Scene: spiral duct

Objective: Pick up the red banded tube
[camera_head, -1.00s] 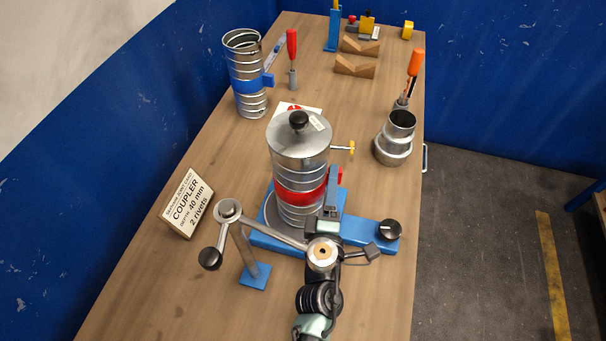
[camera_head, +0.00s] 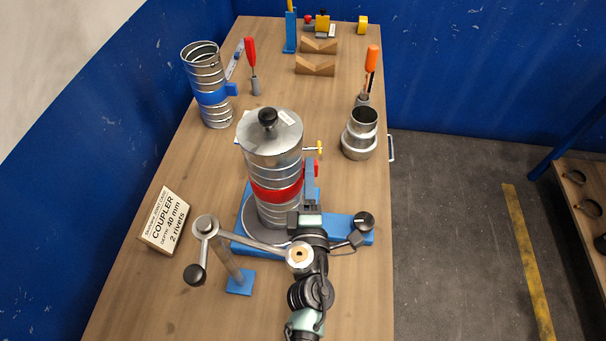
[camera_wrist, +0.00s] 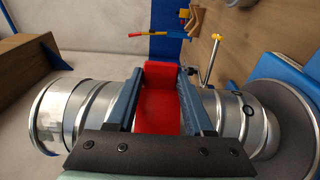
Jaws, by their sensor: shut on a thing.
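The red banded tube (camera_head: 282,212) is a ribbed metal duct piece with a red band (camera_head: 277,189). It is upright over a grey disc (camera_head: 247,221) on a blue base (camera_head: 345,230). A metal lid with a black knob (camera_head: 267,117) is on top. My gripper (camera_head: 311,178) is at the tube's right side. In the wrist view, my gripper's blue fingers (camera_wrist: 160,95) are shut on the red block (camera_wrist: 158,105) of the band, and the tube (camera_wrist: 90,112) lies across the picture. I cannot tell whether its bottom touches the disc.
A crank arm (camera_head: 250,238) on a post stands close in front of the tube. A blue-banded duct (camera_head: 210,97) is at the back left, a metal coupler (camera_head: 360,135) at the right edge. A coupler sign (camera_head: 165,220) stands left. Bare wood lies between the sign and the base.

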